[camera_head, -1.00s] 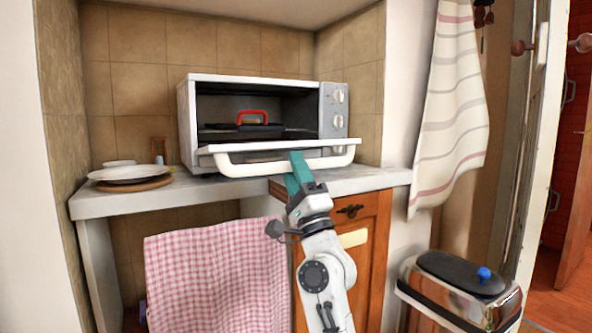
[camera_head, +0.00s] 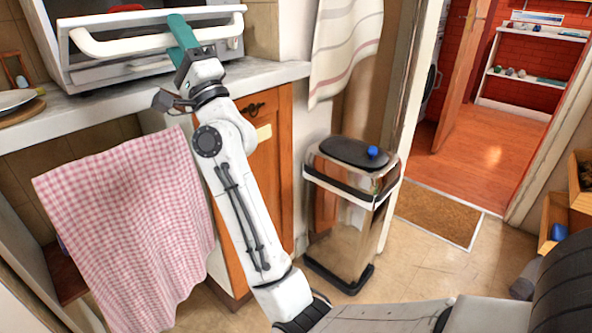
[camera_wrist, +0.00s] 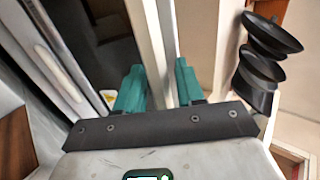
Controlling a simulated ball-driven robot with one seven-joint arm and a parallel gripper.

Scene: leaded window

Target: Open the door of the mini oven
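The mini oven (camera_head: 60,75) is white and cut off at the top left of the head view. Its door is folded down, with the white bar handle (camera_head: 110,46) along its front edge. A red piece (camera_head: 127,8) shows above the door. My gripper (camera_head: 178,24) has teal fingers and reaches across the handle near its middle. In the wrist view the fingers (camera_wrist: 158,82) stand apart, with a pale strip running between them. Whether they touch the handle I cannot tell. Most of the oven's inside is out of view.
The oven stands on a pale counter (camera_head: 80,112). A checked cloth (camera_head: 130,225) hangs below, beside a wooden cabinet (camera_head: 270,170). A chrome bin (camera_head: 345,225) stands to the right, near a doorway with a mat (camera_head: 438,215). Free floor lies around the bin.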

